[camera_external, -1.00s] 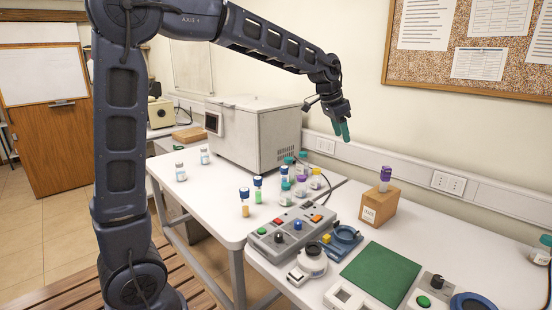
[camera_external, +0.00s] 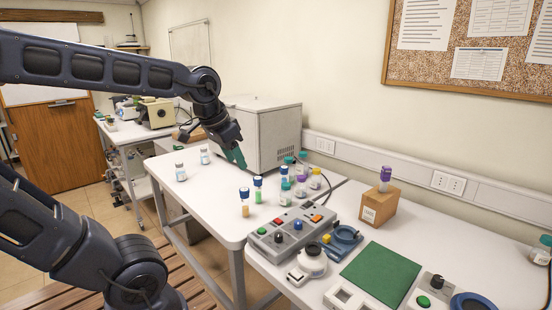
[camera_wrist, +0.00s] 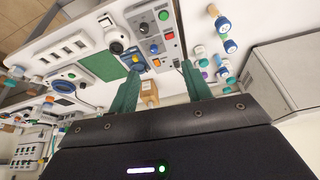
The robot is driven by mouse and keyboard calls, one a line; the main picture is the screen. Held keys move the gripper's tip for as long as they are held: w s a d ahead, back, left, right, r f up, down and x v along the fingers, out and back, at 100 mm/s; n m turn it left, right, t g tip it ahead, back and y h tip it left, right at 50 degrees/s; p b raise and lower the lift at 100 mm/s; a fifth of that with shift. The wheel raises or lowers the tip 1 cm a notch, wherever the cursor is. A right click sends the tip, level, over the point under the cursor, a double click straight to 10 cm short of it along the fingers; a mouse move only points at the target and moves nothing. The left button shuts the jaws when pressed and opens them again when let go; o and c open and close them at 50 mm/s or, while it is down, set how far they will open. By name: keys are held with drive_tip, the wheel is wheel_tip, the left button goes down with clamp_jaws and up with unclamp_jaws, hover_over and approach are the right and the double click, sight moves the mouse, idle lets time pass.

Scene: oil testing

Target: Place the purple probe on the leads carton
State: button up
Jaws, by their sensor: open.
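A small upright piece with a purple top, which I take for the purple probe (camera_external: 385,173), stands on top of the brown leads carton (camera_external: 379,208) on the right-hand table. The carton has a small white label on its front and also shows between my fingers in the wrist view (camera_wrist: 149,88). My gripper (camera_external: 236,157) is open and empty, with its teal fingers apart in the wrist view (camera_wrist: 160,90). It is above the left-hand table in front of the white machine, well to the left of the carton and touching neither it nor the probe.
Several capped vials (camera_external: 286,190) stand between my gripper and the carton, one with a purple cap. The white machine (camera_external: 262,133) stands close behind my gripper.

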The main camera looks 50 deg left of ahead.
drive_tip(key=s+a+f+n, duration=0.1)
drive_tip(key=s+f, duration=0.2)
drive_tip(key=s, duration=0.3)
drive_tip(key=shift+a+f, duration=0.15)
drive_tip(key=shift+f, duration=0.05)
idle(0.9)
